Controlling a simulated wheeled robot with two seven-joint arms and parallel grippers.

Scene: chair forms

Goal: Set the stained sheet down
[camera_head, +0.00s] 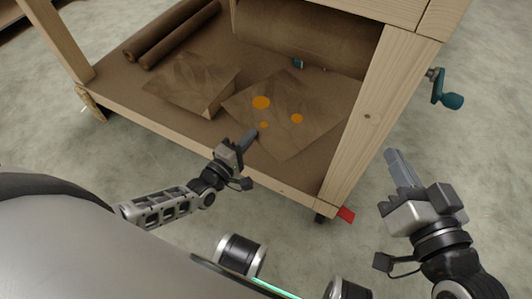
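The stained sheet (283,88) is a brown sheet with several orange spots, at the lower level of a wooden bench. It looks nearly flat; I cannot tell whether all of it rests on the shelf (165,118). My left gripper (250,135) is at the sheet's near left edge, its fingers close together and overlapping that edge in the picture. Whether the edge is pinched between them is unclear. My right gripper (397,160) is outside the bench, right of the front post, with its fingers together and nothing visible in them.
Another brown sheet (188,82), creased and without orange spots, lies left of the stained one. Brown rolls (172,35) lie at the back left, and a larger roll (310,35) is behind. A wooden post (375,110) stands between my grippers. A teal-handled crank (447,97) sticks out right.

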